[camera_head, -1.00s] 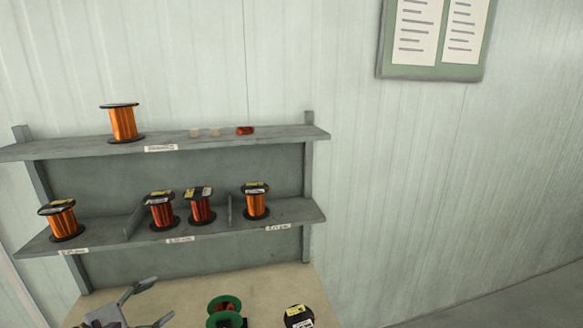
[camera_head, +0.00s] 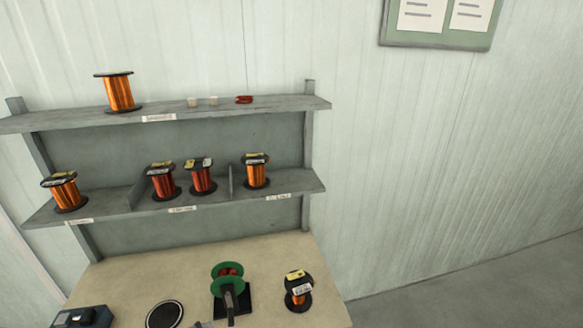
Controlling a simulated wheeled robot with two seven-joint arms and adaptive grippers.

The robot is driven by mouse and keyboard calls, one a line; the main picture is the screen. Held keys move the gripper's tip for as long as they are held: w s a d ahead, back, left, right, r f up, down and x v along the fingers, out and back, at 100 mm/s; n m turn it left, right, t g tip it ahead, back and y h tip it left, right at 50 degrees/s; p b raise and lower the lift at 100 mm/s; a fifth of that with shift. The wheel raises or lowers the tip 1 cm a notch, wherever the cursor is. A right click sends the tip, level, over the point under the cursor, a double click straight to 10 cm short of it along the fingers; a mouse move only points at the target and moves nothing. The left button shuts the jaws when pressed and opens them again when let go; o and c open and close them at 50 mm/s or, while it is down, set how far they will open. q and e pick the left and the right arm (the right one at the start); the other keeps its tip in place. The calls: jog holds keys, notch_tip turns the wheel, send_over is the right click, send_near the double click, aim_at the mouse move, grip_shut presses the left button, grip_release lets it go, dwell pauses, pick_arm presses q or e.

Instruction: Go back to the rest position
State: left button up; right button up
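Neither of my grippers shows clearly now. A small grey fragment (camera_head: 205,324) is cut off at the bottom edge, and I cannot tell what it is. The worktable (camera_head: 265,262) below the shelves bears a green spool-like part (camera_head: 222,272) in a dark stand. A wire spool (camera_head: 297,290) with a yellow and white label stands to its right. No held object is visible.
The grey shelf unit (camera_head: 70,122) holds an orange wire spool (camera_head: 119,92) on top and several labelled spools below. A dark box (camera_head: 84,316) and a dark round disc (camera_head: 164,314) are at the table's front left. Open floor (camera_head: 450,285) lies to the right.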

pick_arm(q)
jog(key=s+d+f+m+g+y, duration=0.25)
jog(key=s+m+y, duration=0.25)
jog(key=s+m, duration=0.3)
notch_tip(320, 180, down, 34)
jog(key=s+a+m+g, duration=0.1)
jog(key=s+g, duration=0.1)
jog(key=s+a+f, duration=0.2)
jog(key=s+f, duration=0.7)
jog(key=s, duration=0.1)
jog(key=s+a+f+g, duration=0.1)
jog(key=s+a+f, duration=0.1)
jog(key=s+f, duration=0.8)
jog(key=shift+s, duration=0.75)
